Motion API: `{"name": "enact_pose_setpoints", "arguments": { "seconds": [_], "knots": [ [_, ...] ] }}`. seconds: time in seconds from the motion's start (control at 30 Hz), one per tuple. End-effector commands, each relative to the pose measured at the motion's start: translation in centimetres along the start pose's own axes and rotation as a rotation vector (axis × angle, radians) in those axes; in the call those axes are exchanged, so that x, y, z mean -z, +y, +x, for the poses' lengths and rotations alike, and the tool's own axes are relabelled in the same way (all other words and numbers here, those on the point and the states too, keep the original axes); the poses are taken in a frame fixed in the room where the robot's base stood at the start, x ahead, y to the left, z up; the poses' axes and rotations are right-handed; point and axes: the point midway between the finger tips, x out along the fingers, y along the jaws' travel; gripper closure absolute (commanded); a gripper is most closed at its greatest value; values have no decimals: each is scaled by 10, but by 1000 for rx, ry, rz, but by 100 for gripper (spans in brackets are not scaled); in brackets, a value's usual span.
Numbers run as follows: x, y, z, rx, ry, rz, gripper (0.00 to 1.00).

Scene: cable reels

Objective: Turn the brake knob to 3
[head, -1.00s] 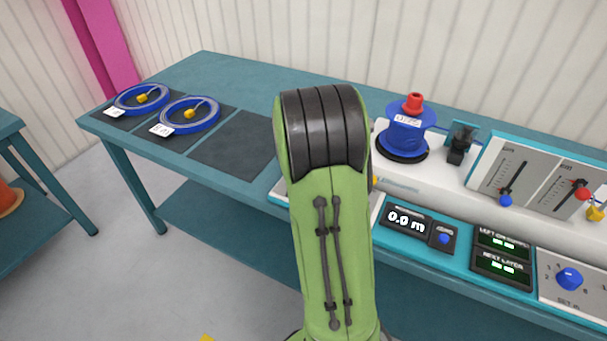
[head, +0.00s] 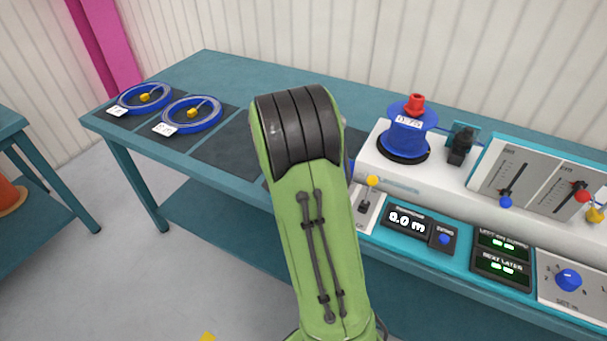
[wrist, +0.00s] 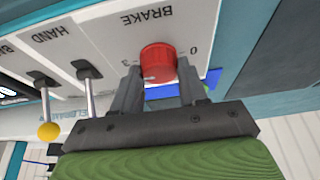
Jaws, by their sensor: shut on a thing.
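The red brake knob (wrist: 158,62) sits on a light panel under the word BRAKE, which appears upside down in the wrist view. A 0 shows to the right of the knob and a 3 to its left. A small pale mark shows on the knob's lower left; I cannot tell exactly which number it points at. My gripper (wrist: 160,88) is shut on the knob, one finger on each side. In the head view my arm hides the knob and the gripper.
A lever with a yellow ball (wrist: 48,131) stands near the knob, also visible in the head view (head: 373,181). A second lever (wrist: 88,88) is closer to my fingers. The length display (head: 407,219) and blue reel (head: 408,135) are to the right of my arm.

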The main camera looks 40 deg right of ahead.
Motion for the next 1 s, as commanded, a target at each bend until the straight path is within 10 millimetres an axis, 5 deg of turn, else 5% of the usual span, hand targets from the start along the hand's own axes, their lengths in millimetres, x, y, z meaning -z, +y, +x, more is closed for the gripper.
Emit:
{"name": "enact_pose_setpoints", "arguments": {
  "seconds": [0.27,0.3,0.43,0.77,1.0],
  "knots": [
    [0,0,0,1,0,1,88],
    [0,0,0,1,0,1,51],
    [0,0,0,0,0,0,32],
    [0,0,-6,1,0,0,32],
    [2,-1,-67,6,3,-1,32]
  ]
}}
